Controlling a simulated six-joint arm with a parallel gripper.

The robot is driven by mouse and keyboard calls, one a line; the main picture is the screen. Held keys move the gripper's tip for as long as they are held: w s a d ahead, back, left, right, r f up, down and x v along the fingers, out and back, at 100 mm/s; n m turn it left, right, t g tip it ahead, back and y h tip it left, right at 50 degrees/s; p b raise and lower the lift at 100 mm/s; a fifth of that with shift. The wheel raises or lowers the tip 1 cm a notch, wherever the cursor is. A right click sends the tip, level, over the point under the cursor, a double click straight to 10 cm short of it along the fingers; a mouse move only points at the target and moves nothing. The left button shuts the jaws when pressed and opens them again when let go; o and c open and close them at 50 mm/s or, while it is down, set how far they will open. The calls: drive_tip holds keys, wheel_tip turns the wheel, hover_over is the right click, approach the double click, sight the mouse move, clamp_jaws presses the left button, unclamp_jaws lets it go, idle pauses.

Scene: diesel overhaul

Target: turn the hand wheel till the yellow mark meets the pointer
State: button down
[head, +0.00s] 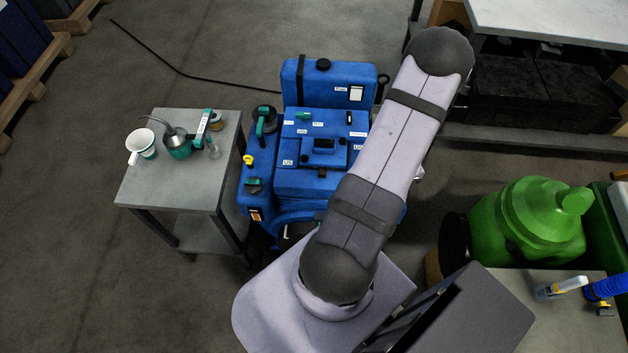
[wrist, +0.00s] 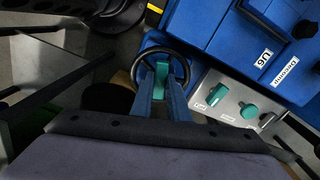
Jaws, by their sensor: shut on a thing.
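The hand wheel (wrist: 186,70) shows in the wrist view as a black ring at the blue engine's edge. My gripper (wrist: 161,80) reaches over it with two blue fingers, shut on a teal part (wrist: 161,72) inside the ring. I cannot clearly make out the pointer or a yellow mark on the wheel. In the head view my arm covers the engine's right side, and the gripper and the wheel are hidden behind it.
The blue engine (head: 310,160) stands mid-floor. A grey panel with teal knobs (wrist: 249,111) lies right of the wheel. A side table (head: 150,190) with a mug (head: 141,146) and oil can (head: 177,145) is left. A green tank (head: 530,225) stands at right.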

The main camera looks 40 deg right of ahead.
drive_tip(key=n, duration=0.3)
drive_tip(key=shift+a+n, duration=0.1)
drive_tip(key=shift+n, duration=0.3)
drive_tip(key=shift+f+n+p, duration=0.1)
drive_tip(key=shift+n+p, duration=0.2)
drive_tip(key=shift+n, duration=0.5)
drive_tip(key=n, duration=0.2)
drive_tip(key=shift+n, duration=1.7)
drive_tip(key=shift+a, duration=0.1)
